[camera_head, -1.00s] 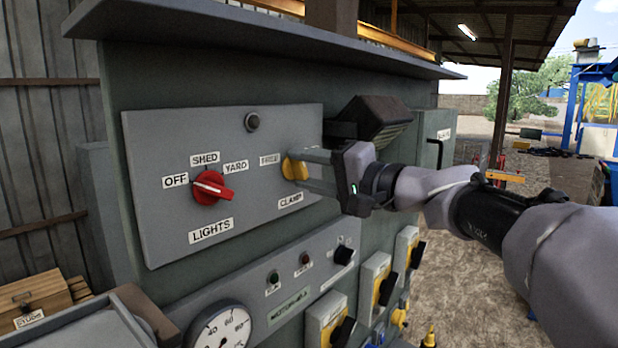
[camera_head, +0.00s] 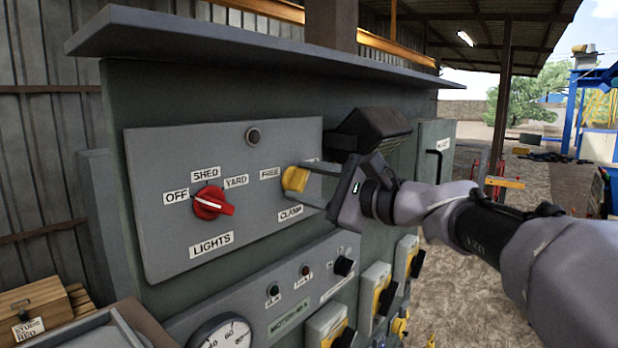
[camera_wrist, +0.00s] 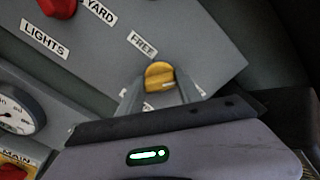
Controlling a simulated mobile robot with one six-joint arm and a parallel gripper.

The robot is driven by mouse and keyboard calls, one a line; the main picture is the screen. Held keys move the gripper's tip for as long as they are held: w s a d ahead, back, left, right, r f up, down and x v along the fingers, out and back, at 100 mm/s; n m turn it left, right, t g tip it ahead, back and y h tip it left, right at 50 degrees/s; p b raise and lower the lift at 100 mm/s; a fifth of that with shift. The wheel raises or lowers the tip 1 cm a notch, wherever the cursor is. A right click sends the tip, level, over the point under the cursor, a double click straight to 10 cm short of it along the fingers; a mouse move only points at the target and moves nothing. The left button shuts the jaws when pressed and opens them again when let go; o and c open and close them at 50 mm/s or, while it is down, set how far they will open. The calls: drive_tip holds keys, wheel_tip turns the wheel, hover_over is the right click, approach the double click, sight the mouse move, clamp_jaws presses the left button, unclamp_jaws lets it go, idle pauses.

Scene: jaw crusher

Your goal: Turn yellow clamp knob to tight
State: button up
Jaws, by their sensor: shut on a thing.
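The yellow clamp knob (camera_head: 295,179) sits on the upper grey panel (camera_head: 165,235), between the FREE label (camera_head: 270,173) on its left and the CLAMP label (camera_head: 290,213) below. Another label above right of the knob is mostly hidden by a finger. My gripper (camera_head: 300,181) is shut on the knob, one finger above and one below, with its body tilted. In the wrist view the knob (camera_wrist: 159,76) shows between the fingertips, and the FREE label (camera_wrist: 142,44) is up left of it. Where the knob points is hard to tell.
A red lights knob (camera_head: 213,202) is left on the same panel. A dark hooded box (camera_head: 370,130) juts out just above my gripper. Below are a gauge (camera_head: 220,332), a black knob (camera_head: 344,266) and several yellow-plated switches (camera_head: 377,284). Open ground lies to the right.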

drive_tip(key=shift+m+p, duration=1.1)
drive_tip(key=shift+m, duration=1.1)
drive_tip(key=o, duration=1.4)
drive_tip(key=b+v, duration=0.2)
drive_tip(key=v, duration=1.5)
drive_tip(key=shift+s+d+b, duration=0.2)
drive_tip(key=shift+b, duration=0.15)
drive_tip(key=shift+f, duration=0.1)
